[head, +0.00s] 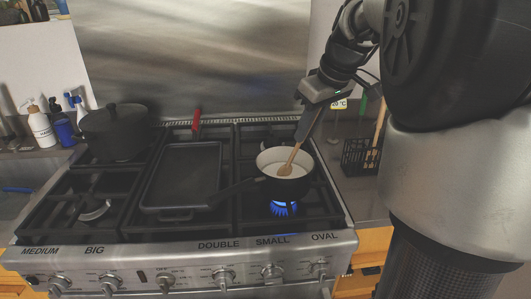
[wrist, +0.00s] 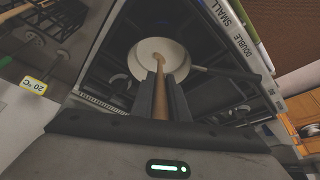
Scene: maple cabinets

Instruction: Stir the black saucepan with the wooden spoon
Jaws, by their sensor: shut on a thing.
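The black saucepan (head: 268,180) has a pale inside and sits on the right part of the stove, over a burner with a blue flame. Its handle points left. It also shows in the wrist view (wrist: 142,72), below my gripper. My gripper (head: 303,135) is above the pan's right side and shut on the wooden spoon (head: 291,156). The spoon slants down to the left, and its bowl is inside the pan. In the wrist view the spoon (wrist: 160,98) runs between the two fingers of my gripper (wrist: 160,85). Whether the spoon touches the pan's bottom is unclear.
A black griddle (head: 183,178) lies at the stove's middle, and a lidded black pot (head: 114,131) stands at the back left. A black wire utensil holder (head: 360,157) stands right of the stove. Bottles (head: 41,127) stand on the left counter. Knobs line the stove front.

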